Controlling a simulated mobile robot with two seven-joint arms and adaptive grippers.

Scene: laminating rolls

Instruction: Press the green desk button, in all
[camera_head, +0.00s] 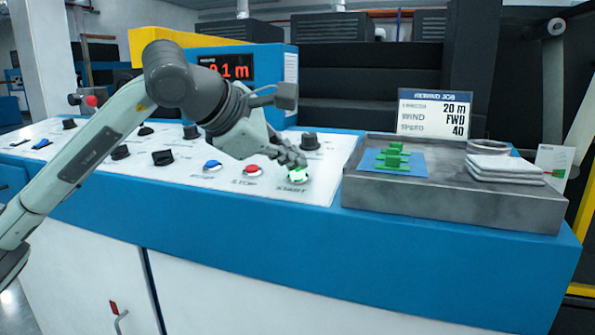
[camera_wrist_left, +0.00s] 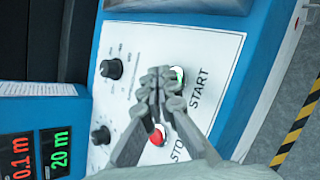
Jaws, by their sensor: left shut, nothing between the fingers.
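The green desk button (camera_head: 297,175) is on the white panel above the word START, and it glows green and white. My right gripper is in neither view.
A red STOP button (camera_head: 252,170) and a blue button (camera_head: 212,165) sit left of it. Black knobs (camera_head: 309,141) dot the panel. A grey tray (camera_head: 430,195) with green parts and folded cloths stands at the right. A display (camera_wrist_left: 56,148) reads 0.1 m and 20 m.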

